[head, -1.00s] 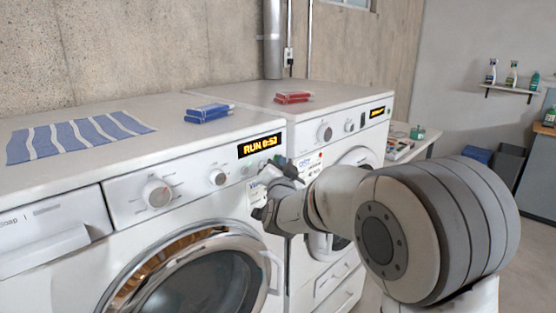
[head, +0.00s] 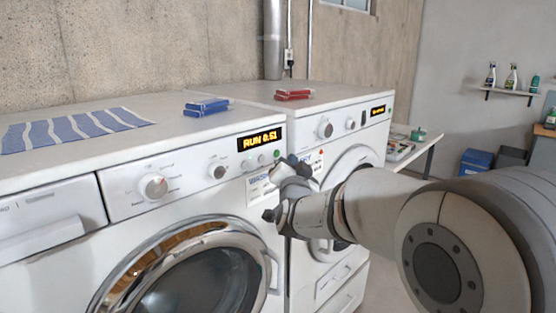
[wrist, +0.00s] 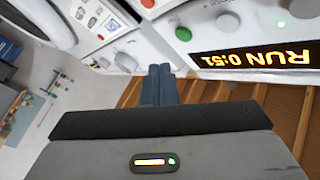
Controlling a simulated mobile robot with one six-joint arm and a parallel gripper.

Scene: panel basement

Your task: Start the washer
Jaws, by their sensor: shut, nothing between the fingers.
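The washer (head: 120,240) is the white front-loader at the left, with its round glass door shut. Its display (head: 261,139) is lit and reads "RUN 0:51"; it also shows upside down in the wrist view (wrist: 262,58). In the head view my gripper (head: 290,165) is at the panel's right end, apart from the green button.
A second white machine (head: 345,140) with its own lit display stands to the right. Blue boxes (head: 208,107), red boxes (head: 293,95) and a striped cloth (head: 72,129) lie on top. A table (head: 415,150) and shelf (head: 507,92) are at the right.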

